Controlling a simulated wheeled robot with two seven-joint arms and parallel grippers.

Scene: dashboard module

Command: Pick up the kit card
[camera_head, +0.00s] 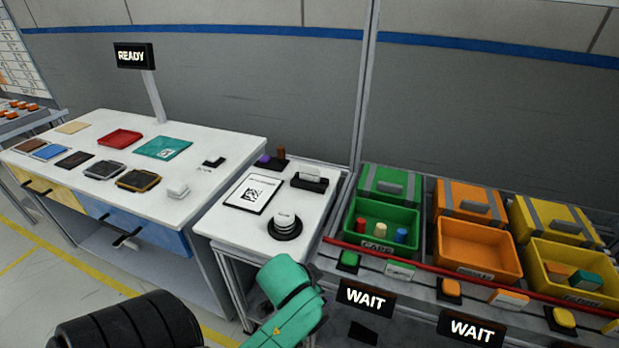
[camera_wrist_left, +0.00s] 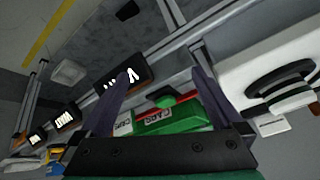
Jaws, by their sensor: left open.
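A white card-like sheet with a black square code (camera_head: 253,193) lies flat on the small white table (camera_head: 225,222). A white card or block also stands in a black holder (camera_head: 310,180) at the back right of that table; I cannot tell which is the kit card. My left gripper (camera_wrist_left: 160,78) is open in the left wrist view, with two dark fingers spread and nothing between them. It points towards the green bin and the WAIT signs. In the head view a teal arm link of mine shows at the bottom, in front of the small table. My right gripper is not in view.
A white knob on a black round base (camera_head: 285,224) sits at the small table's front. Green (camera_head: 380,222), orange (camera_head: 478,248) and yellow (camera_head: 570,272) bins stand right, behind a red rail (camera_head: 470,272). WAIT signs (camera_head: 366,298) stand before them. A larger table (camera_head: 225,150) is left.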

